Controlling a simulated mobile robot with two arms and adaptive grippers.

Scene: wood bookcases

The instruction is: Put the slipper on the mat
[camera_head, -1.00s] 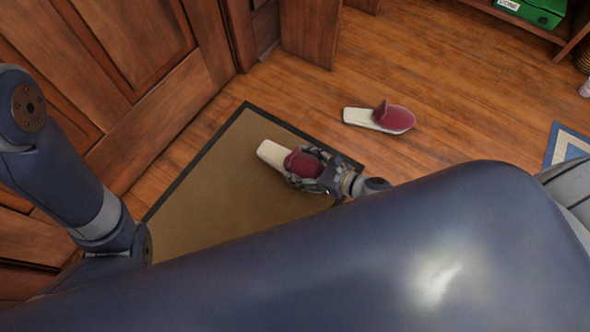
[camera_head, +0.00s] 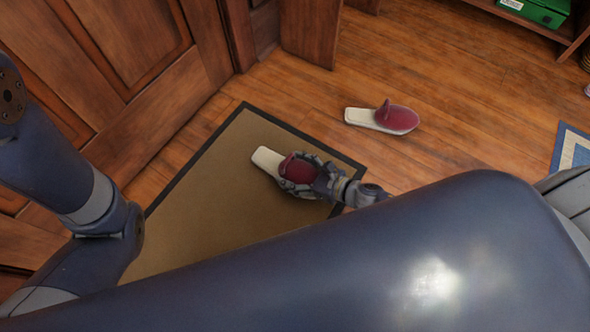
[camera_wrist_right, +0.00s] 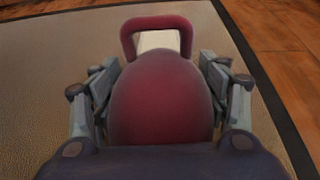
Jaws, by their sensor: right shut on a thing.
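A slipper with a red upper and cream sole (camera_head: 267,158) is in my right gripper (camera_head: 298,172), over the tan mat with a dark border (camera_head: 215,190). The gripper is shut on the red toe part, with a finger on each side. In the right wrist view the red upper (camera_wrist_right: 160,100) fills the space between the fingers, and the mat (camera_wrist_right: 50,80) shows behind it. I cannot tell whether the sole touches the mat. A second matching slipper (camera_head: 398,118) lies on the wood floor right of the mat. My left gripper is out of view.
A wooden panelled door (camera_head: 120,80) stands along the mat's left side. A blue and cream rug (camera_head: 572,150) lies at the right edge. A low shelf with a green box (camera_head: 540,10) is at the top right. The floor (camera_head: 350,75) between is clear.

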